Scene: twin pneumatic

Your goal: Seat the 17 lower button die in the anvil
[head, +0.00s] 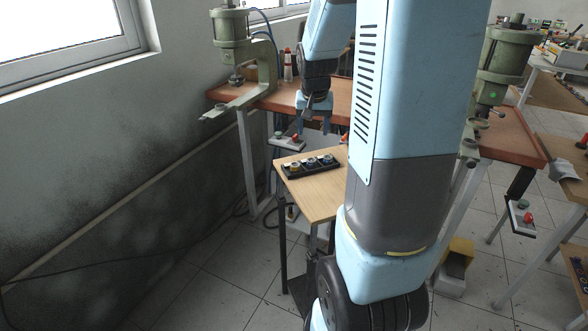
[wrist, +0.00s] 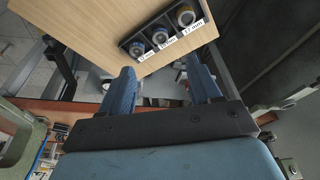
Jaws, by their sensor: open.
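A black die rack (head: 312,170) holds several round dies on the small wooden table. In the wrist view, the die beside the label that appears to read 17 mm (wrist: 186,16) is at the right end of the rack, with a pale ring and dark centre. My gripper (head: 313,122) is open and empty, fingers pointing down, behind the rack in the head view. Its two blue fingers (wrist: 162,85) show apart in the wrist view. The left green press (head: 238,30) has a lower anvil arm (head: 240,100). I cannot see its seat clearly.
A second green press (head: 500,70) stands at right, partly behind my arm. The small wooden table (head: 316,205) has bare top in front of the rack. An orange bench (head: 270,100) runs behind. A button box (head: 287,141) hangs near the table's back edge.

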